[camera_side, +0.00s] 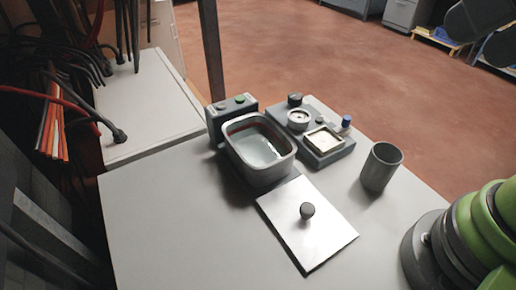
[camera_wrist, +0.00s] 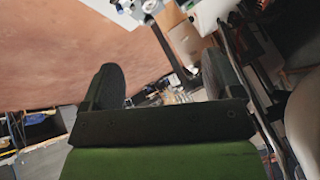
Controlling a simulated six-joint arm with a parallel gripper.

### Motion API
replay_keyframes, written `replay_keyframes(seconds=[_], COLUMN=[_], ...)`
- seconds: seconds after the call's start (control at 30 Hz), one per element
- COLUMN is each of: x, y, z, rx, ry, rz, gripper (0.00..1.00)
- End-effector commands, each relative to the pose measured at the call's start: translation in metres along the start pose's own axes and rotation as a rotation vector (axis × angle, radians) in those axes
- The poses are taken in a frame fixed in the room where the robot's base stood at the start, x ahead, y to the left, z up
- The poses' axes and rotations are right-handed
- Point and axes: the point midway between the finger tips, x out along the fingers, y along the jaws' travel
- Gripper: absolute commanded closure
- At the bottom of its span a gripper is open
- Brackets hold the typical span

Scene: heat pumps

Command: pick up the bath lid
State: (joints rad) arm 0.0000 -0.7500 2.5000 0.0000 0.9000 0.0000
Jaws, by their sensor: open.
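The bath lid (camera_side: 325,233) is a flat, shiny metal plate with a round dark knob (camera_side: 307,211) standing up near its middle. It lies on the light table in front of the bath (camera_side: 284,172), a grey open-topped tub with clear liquid inside. My gripper (camera_wrist: 162,75) shows in the wrist view with its two dark fingers wide apart and nothing between them. It points away over the room, and the lid cannot be made out in that view. Dark rounded parts at the top right of the side view look like my fingers, high and far from the lid.
A control box (camera_side: 215,126) with buttons adjoins the bath's back left. A grey device (camera_side: 332,155) with a pale square well stands behind right. A grey cup (camera_side: 381,168) stands right of the lid. The table (camera_side: 170,225) is clear at front left. Cables hang at far left.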

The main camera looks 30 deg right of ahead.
Motion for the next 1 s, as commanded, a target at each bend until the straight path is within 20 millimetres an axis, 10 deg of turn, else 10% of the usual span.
replay_keyframes(seconds=[0.37, 0.5, 0.77, 1.0], x=[0.000, 0.000, 0.000, 0.029], y=[0.000, 0.000, 0.000, -0.013], z=[0.000, 0.000, 0.000, -0.008], rx=[0.000, 0.000, -0.008, -0.462], ry=[0.000, 0.000, -0.002, -0.132], rz=[0.000, 0.000, 0.000, 0.003], gripper=[0.15, 0.42, 0.42, 0.42])
